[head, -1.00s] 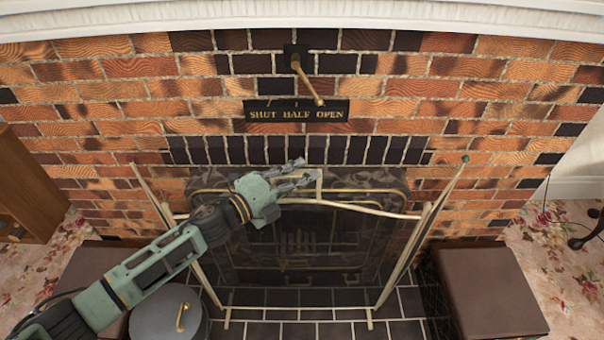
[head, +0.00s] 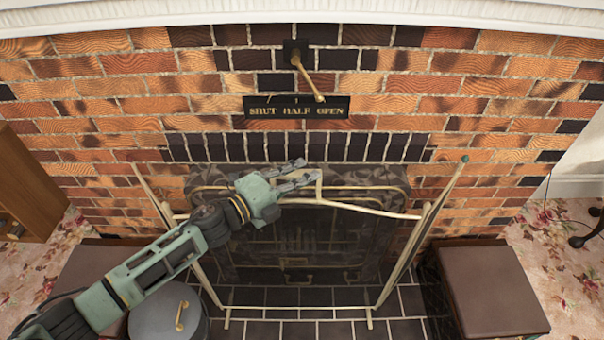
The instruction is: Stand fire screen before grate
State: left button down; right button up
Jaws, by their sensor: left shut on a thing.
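The fire screen (head: 372,210) stands upright on the dark hearth tiles, with a pale brass frame, see-through mesh and two side wings angled outward. My left gripper (head: 300,180) is at the middle of its top rail, shut on the small brass handle there. The fingers partly hide the handle. The grate (head: 300,262) shows dimly through the mesh, inside the dark fireplace opening behind the screen. The screen's feet appear to rest on the tiles. My right gripper is not in view.
Brown box seats stand at the left (head: 85,270) and right (head: 495,290) of the hearth. A grey lidded bin (head: 165,315) is beside the left one. A brass lever (head: 308,78) juts from the brick wall above a dark sign (head: 296,109). Front tiles are clear.

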pick_arm(q)
jog(key=shift+b, duration=0.3)
jog(key=shift+f+b, duration=0.45)
jog(key=shift+f, duration=0.15)
dwell(0.8)
dwell(0.4)
dwell(0.4)
jog(key=c, duration=1.8)
grip_release()
jog(key=shift+s, duration=0.1)
jog(key=v, duration=0.8)
jog(key=shift+f, duration=0.1)
